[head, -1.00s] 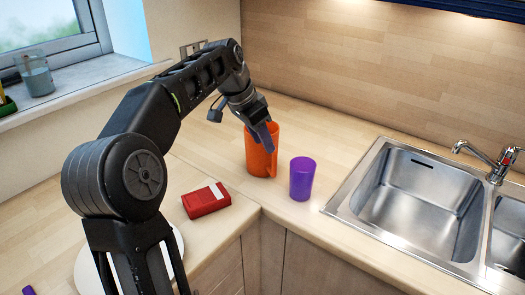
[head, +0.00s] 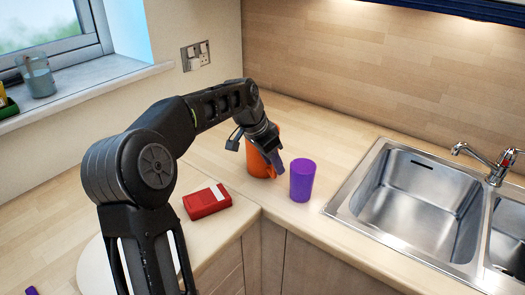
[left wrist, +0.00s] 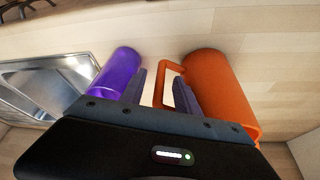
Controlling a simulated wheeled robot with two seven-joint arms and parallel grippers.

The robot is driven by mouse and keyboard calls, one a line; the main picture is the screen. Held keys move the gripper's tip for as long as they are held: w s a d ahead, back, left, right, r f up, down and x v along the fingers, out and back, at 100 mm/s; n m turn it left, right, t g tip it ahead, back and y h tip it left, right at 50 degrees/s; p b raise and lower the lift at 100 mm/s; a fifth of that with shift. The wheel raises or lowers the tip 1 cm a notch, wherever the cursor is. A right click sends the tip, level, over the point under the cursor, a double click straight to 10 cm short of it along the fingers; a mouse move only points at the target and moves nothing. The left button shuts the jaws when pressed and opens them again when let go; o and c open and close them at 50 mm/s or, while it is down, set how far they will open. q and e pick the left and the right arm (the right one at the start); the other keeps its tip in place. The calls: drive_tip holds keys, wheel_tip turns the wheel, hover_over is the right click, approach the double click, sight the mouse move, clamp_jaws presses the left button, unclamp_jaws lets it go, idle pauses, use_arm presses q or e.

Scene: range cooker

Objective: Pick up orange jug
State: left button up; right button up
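The orange jug (head: 258,166) stands on the corner worktop, partly hidden behind my left gripper (head: 277,163). In the left wrist view the jug (left wrist: 222,95) is on the right, with its handle (left wrist: 160,85) pointing left. My left gripper (left wrist: 161,92) is open, with one finger on each side of the handle's outer bar. The right finger overlaps the jug's near side in that view; I cannot tell whether either finger touches. My right gripper is not in view.
A purple cup (head: 302,180) stands close to the right of the jug and near my left finger. A red box (head: 207,201) lies to the left. The steel sink (head: 415,195) and tap (head: 490,163) are at the right. The worktop behind the jug is clear.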

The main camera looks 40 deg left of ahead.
use_arm(q)
drive_tip(key=shift+x, duration=1.2)
drive_tip(key=shift+c, duration=0.4)
clamp_jaws()
drive_tip(key=shift+r, duration=0.1)
idle(0.3)
